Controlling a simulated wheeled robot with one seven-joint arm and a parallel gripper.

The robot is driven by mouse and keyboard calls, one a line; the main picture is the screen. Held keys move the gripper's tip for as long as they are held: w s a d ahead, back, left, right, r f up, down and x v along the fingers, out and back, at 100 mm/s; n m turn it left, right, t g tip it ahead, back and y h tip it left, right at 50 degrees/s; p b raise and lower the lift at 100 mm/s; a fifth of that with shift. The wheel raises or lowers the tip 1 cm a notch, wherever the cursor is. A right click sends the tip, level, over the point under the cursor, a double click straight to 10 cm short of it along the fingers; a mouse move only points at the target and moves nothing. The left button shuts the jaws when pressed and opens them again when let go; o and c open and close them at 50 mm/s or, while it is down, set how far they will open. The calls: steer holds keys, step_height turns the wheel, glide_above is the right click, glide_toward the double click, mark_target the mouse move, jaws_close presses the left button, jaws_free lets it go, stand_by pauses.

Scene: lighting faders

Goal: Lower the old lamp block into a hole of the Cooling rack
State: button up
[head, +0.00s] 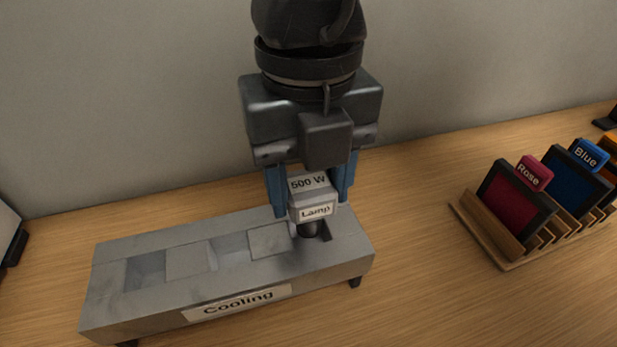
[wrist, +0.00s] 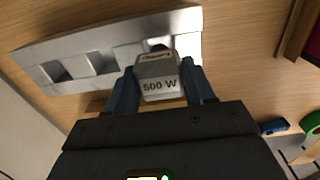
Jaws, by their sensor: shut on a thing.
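The old lamp block (head: 313,200) is grey with "500 W" and "Lamp" labels and a dark round lower part. My gripper (head: 311,190) is shut on it, with blue fingers on both sides. The block is upright over the right end hole of the grey Cooling rack (head: 190,262), and its dark lower end is at that hole. I cannot tell how deep it sits. In the wrist view the block (wrist: 158,76) is between the fingers, in front of the rack (wrist: 120,27). The other holes that show look empty.
A wooden stand (head: 485,232) holds colour filters at the right, with a Rose filter (head: 515,200) and a Blue filter (head: 578,180). A wall rises behind the table. Bare table lies between the rack and the stand.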

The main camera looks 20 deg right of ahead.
steer(key=shift+f+b, duration=0.95)
steer(key=shift+b, duration=0.15)
steer(key=shift+f+b, duration=0.35)
steer(key=shift+b, duration=0.15)
steer(key=shift+f+b, duration=0.65)
steer(key=shift+b, duration=0.5)
stand_by(0.4)
steer(key=o, duration=1)
steer(key=shift+o, duration=0.5)
steer(key=shift+o, duration=1.2)
steer(key=shift+r, duration=0.1)
